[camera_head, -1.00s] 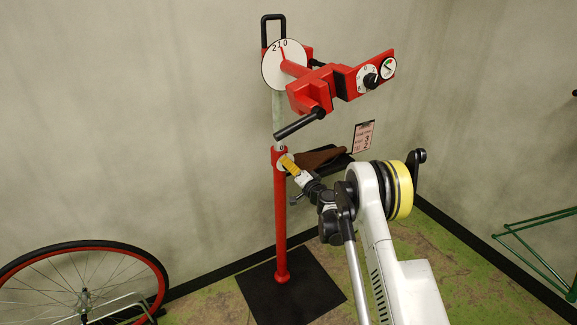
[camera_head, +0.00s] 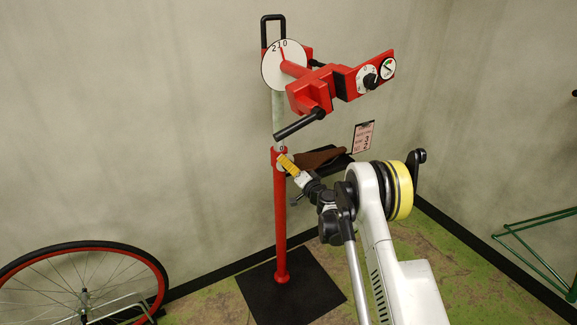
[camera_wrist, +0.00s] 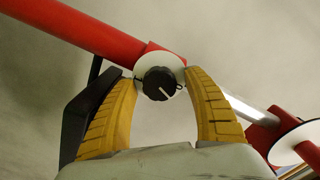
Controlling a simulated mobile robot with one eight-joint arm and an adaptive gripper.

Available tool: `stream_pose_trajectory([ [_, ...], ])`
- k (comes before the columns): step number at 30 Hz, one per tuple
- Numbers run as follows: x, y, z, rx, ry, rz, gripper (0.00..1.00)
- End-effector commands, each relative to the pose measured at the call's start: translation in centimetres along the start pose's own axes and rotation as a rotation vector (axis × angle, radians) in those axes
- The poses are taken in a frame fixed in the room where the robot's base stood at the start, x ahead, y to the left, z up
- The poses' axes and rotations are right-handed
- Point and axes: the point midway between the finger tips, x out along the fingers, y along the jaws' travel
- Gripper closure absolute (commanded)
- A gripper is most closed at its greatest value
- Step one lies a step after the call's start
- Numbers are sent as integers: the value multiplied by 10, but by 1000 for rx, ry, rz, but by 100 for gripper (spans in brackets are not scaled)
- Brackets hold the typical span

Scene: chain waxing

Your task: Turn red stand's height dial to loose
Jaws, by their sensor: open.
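The red stand (camera_head: 281,220) rises from a black base plate and shows as a slanting red tube in the wrist view (camera_wrist: 85,28). Its height dial is a black knob (camera_wrist: 158,84) on a white disc (camera_wrist: 176,66), with a light pointer line toward the lower right. In the head view my gripper mostly hides this dial. My gripper (camera_wrist: 165,92) is open, its yellow fingers on either side of the knob. Whether the fingertips touch the knob I cannot tell. In the head view my gripper (camera_head: 286,161) is at the collar on the post.
Above are the red clamp head (camera_head: 310,95), a black handle (camera_head: 299,125) and a large numbered disc (camera_head: 286,65). A tray (camera_head: 335,164) with a brown cloth sits just right of my gripper. A bicycle wheel (camera_head: 82,290) is at lower left, a green frame (camera_head: 540,245) at right.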

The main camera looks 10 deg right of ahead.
Motion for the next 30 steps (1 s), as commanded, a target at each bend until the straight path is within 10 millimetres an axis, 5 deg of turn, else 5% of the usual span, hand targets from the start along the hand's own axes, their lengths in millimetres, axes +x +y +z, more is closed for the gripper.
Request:
stream_pose_trajectory([
  [7, -18, 0, 0, 0, 0, 0, 40],
  [21, -110, 0, 0, 0, 1, 1, 40],
  [30, -120, 0, 0, 0, 0, 0, 40],
])
